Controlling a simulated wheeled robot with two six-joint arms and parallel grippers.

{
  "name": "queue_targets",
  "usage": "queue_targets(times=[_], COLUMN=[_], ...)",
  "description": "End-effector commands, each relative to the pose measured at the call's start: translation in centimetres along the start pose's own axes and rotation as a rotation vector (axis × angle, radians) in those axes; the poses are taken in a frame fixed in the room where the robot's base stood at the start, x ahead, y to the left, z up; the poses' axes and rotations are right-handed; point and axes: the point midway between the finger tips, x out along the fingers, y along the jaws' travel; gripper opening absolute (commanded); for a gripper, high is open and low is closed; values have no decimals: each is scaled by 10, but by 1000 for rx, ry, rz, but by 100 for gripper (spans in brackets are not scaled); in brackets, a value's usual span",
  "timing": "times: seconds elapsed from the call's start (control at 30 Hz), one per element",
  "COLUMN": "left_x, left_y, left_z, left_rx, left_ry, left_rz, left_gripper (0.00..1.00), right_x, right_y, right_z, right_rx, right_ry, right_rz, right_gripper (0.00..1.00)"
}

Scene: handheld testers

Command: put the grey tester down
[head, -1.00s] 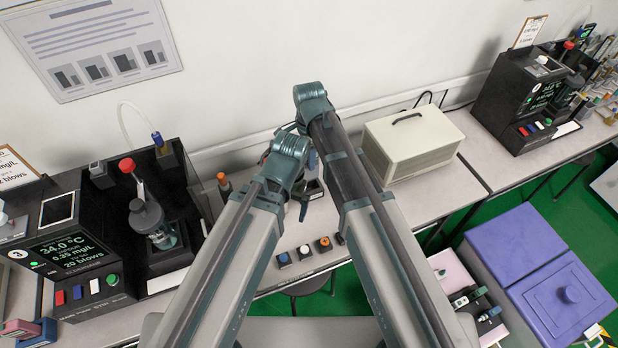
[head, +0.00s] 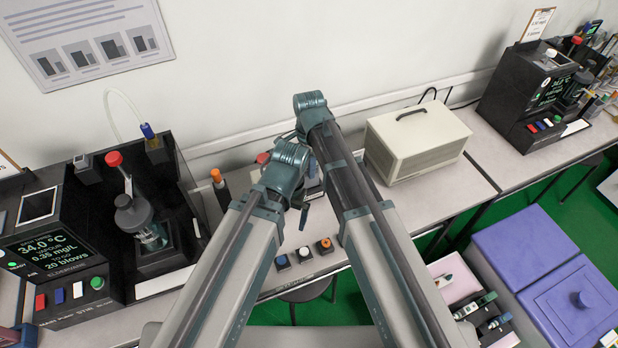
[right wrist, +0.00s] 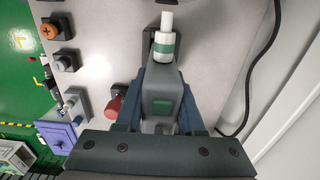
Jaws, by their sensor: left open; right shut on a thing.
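The grey tester (right wrist: 158,79) has a green square on its face and a white mouthpiece (right wrist: 165,36) with a green band. My right gripper (right wrist: 162,90) is shut on its body in the right wrist view, one blue finger on each side. The mouthpiece end shows over the pale bench, beside a dark square block; I cannot tell whether the tester touches anything. The head view hides the tester behind my arms. My left gripper (head: 303,208) is open, mostly hidden below its wrist, over the bench in the head view.
Blue, white and orange knobs (head: 325,244) line the front edge of the bench. A red knob (right wrist: 115,104) stands close to the tester. A cream box (head: 418,142) is at right, and a black machine (head: 150,270) with a screen at left. A cable runs along the wall.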

Motion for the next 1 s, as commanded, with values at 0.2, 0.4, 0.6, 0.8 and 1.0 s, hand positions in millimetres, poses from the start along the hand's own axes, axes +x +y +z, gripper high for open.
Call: queue_targets(times=[0.2,0.4,0.6,0.8,1.0], left_x=[17,38,36,40,39], left_y=[2,4,3,4,4], left_z=[-1,-2,-2,-2,-2], left_rx=[0,0,0,0,0], left_ry=[0,0,0,0,0], left_rz=[0,0,0,0,0], left_gripper=[100,100,100,100,100], right_x=[17,38,36,40,39], right_y=[0,0,0,0,0], right_z=[0,0,0,0,0], right_rx=[0,0,0,0,0], right_ry=[0,0,0,0,0], right_rz=[0,0,-1,0,0], right_gripper=[0,0,0,0,66])
